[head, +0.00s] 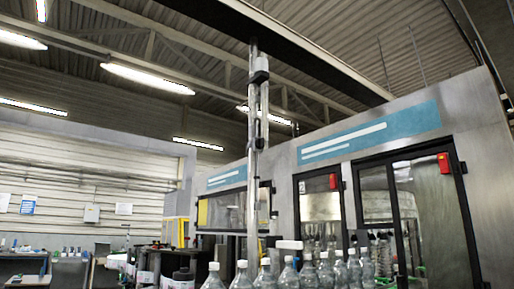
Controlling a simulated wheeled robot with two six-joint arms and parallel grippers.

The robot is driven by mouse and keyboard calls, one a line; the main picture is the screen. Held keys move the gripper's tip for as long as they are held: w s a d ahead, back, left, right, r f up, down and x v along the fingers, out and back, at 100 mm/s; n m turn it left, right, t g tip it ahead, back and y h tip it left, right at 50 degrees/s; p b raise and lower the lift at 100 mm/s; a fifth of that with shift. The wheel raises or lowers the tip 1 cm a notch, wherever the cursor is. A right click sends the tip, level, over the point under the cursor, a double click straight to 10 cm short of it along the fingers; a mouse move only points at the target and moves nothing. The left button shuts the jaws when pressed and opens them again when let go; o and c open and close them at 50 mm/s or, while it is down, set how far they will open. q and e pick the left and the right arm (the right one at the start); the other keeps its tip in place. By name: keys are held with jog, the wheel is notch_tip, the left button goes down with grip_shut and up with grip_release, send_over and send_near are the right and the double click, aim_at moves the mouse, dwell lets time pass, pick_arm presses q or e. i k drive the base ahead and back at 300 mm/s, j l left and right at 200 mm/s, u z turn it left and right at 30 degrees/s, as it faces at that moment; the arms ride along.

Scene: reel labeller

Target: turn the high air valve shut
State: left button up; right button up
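A vertical metal pipe assembly (252,190) rises in the middle of the head view towards a dark roof beam. It carries a pale block-shaped fitting (259,70) near the top and a smaller fitting (259,143) lower down. I cannot tell which part is the air valve, and no handle position can be made out. Neither of my grippers is in view.
A row of clear bottles (340,272) with white caps stands along the bottom. Behind it is a grey machine housing (290,165) with glazed doors and red door switches (444,163). Benches (25,268) stand at the far left. The space high around the pipe looks open.

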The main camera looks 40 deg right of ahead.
aim_at(259, 143)
jog(key=k+l, duration=0.1)
jog(key=l, duration=1.9)
jog(key=k, duration=0.05)
